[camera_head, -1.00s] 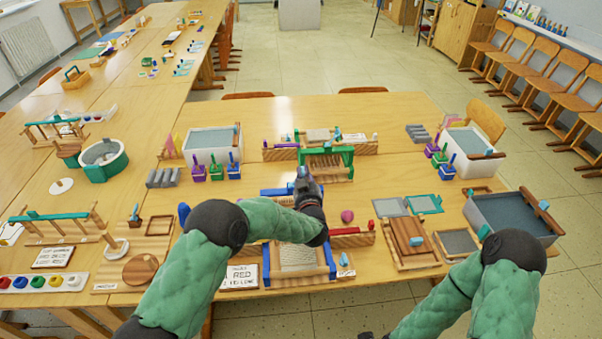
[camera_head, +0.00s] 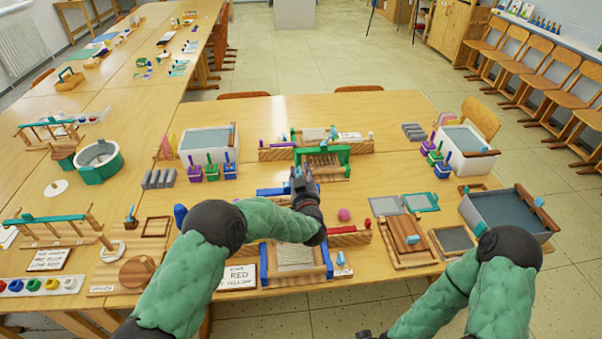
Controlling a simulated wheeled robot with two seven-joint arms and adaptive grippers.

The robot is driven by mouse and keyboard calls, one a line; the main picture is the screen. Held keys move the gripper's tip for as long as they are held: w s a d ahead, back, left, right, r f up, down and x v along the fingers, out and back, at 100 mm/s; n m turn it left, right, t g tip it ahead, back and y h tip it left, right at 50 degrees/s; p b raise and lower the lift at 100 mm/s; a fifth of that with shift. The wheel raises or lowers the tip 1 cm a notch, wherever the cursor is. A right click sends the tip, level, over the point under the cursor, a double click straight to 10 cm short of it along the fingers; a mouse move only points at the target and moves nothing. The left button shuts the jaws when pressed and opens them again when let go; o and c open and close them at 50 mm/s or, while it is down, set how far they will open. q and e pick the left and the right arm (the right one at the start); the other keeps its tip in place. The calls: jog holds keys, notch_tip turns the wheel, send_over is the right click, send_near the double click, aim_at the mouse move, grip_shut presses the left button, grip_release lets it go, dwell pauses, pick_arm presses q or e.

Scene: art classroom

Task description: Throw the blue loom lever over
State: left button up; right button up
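The blue loom stands at the front middle of the near table, and its blue side post (camera_head: 327,259) and pale woven cloth show in front of my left arm. A blue bar (camera_head: 272,191) shows behind my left forearm, which hides much of the loom's middle. My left gripper (camera_head: 301,177) is over the loom's far side, beside the right end of that bar, just in front of the green loom (camera_head: 322,158). A small blue piece shows at its fingertips; contact and finger opening are unclear. Only a dark bit of my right gripper (camera_head: 366,334) shows at the bottom edge.
A word card (camera_head: 238,277) lies left of the blue loom. A red bar (camera_head: 349,238) and a pink ball (camera_head: 344,214) are to its right. Wooden frames (camera_head: 407,240) and a grey-topped bin (camera_head: 510,213) stand farther right.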

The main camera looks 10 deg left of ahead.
pick_arm(q)
jog(key=v, duration=1.2)
